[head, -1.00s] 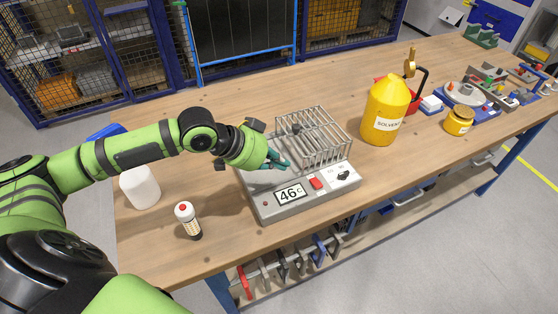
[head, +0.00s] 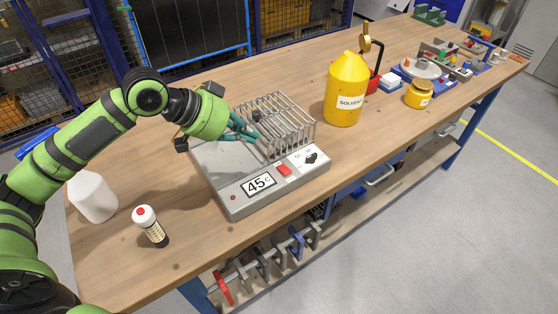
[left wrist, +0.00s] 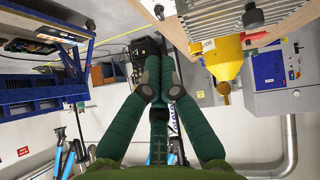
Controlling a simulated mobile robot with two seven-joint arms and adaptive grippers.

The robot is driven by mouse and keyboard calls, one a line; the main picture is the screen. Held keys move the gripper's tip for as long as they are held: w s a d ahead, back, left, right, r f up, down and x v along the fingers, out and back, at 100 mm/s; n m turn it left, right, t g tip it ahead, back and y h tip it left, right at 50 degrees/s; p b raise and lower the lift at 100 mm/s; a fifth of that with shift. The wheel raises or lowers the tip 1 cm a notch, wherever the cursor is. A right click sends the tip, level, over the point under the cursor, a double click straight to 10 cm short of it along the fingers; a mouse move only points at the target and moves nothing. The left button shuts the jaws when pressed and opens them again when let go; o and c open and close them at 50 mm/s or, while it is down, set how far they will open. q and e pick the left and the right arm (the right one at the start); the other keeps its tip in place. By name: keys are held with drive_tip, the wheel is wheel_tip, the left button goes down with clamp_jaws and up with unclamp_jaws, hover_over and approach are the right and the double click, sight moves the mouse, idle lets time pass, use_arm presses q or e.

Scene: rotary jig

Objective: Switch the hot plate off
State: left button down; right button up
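The hot plate (head: 228,178) is a grey box on the wooden table, with a display (head: 259,185) reading 45 C. On its front panel are a red rocker switch (head: 284,169), a black knob (head: 310,158) and a small red light (head: 233,197). A wire rack (head: 287,125) stands on its top. My right gripper is out of view.
A yellow solvent bottle (head: 345,92) stands right of the plate. A white bottle (head: 92,197) and a red-capped vial (head: 150,227) stand to its left. A yellow jar (head: 418,94) and a jig (head: 423,68) are farther right. The table in front of the panel is a narrow clear strip.

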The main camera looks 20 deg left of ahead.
use_arm(q)
drive_tip(key=p, duration=0.2)
hover_over(281, 170)
drive_tip(key=f, duration=0.6)
drive_tip(key=shift+a+f, duration=0.25)
drive_tip(key=shift+a, duration=0.15)
drive_tip(key=f, duration=0.2)
drive_tip(key=f+p, duration=0.1)
drive_tip(key=shift+d+f, duration=0.25)
drive_tip(key=shift+d, duration=0.05)
drive_tip(key=shift+f, duration=0.55)
drive_tip(key=shift+s+d+f+m+y+p, duration=0.2)
drive_tip(key=shift+m+y+p, duration=0.15)
drive_tip(key=shift+p, duration=0.6)
drive_tip(key=shift+s+d+t+b, duration=0.15)
drive_tip(key=shift+t+b, duration=0.15)
drive_tip(key=shift+w+a+f, duration=0.15)
drive_tip(key=shift+w+a, duration=0.05)
drive_tip(key=shift+w, duration=0.05)
drive_tip(key=shift+w+a, duration=0.4)
drive_tip(key=shift+a, duration=0.25)
